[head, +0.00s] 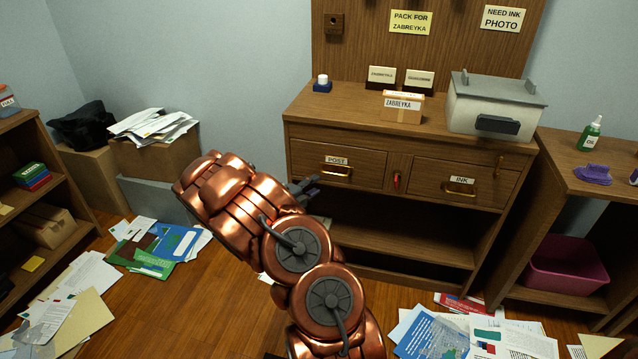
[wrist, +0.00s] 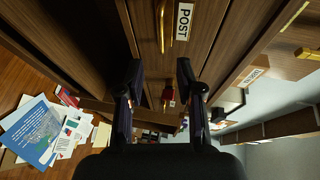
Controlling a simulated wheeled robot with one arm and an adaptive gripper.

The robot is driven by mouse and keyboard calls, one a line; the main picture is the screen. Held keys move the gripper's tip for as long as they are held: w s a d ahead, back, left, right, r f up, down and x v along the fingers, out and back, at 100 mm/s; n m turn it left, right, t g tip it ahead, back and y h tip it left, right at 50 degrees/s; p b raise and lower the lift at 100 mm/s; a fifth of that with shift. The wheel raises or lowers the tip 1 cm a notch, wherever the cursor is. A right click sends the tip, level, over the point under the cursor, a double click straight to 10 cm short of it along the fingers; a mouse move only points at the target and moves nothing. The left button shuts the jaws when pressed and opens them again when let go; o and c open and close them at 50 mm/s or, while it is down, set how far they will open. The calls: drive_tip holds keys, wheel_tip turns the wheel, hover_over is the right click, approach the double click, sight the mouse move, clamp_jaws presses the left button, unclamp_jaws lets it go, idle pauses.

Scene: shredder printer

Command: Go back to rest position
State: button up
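My copper-coloured arm reaches from the bottom of the head view toward the wooden cabinet (head: 403,226). My gripper (head: 310,188) shows only in part, past the arm, near the cabinet's left front edge. In the wrist view, the two dark fingers of my gripper (wrist: 159,75) stand apart with nothing held between them. The drawer labelled POST (head: 312,162) is shut, and its brass handle (wrist: 164,22) is in front of the fingers in the wrist view. The drawer labelled INK (head: 480,185) is also shut.
A ZABREYKA box (head: 402,107) and a grey-lidded machine (head: 493,108) stand on the cabinet. Papers lie on the floor at left (head: 160,245) and lower right (head: 475,335). Boxes (head: 155,160) stand by the wall; shelves flank both sides. Bare floor shows around my arm.

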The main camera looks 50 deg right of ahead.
drive_tip(key=shift+a+r, duration=0.1)
drive_tip(key=shift+a, duration=0.2)
idle(0.4)
drive_tip(key=s+a+r+m+g+y, duration=0.25)
drive_tip(key=s+a+r+m, duration=0.25)
drive_tip(key=s+r+m, duration=0.4)
drive_tip(key=s+a+r+m+g+y, duration=0.1)
drive_tip(key=s+a+r+m+g, duration=0.4)
drive_tip(key=m, duration=0.5)
drive_tip(key=s+a+m+t+y, duration=0.1)
drive_tip(key=s+a+m+y, duration=0.4)
drive_tip(key=a, duration=0.7)
drive_tip(key=s+a+f+m+t+y, duration=0.1)
drive_tip(key=s+a+m+t+y, duration=0.15)
drive_tip(key=s+a+m, duration=0.65)
drive_tip(key=s+a+m+t+y, duration=0.15)
drive_tip(key=a+m+y, duration=0.3)
drive_tip(key=a, duration=0.95)
wheel_tip(320, 180, up, 23)
drive_tip(key=s+p, duration=0.1)
drive_tip(key=p, duration=2)
drive_tip(key=shift+s+f+p, duration=0.15)
drive_tip(key=shift+s+p, duration=0.25)
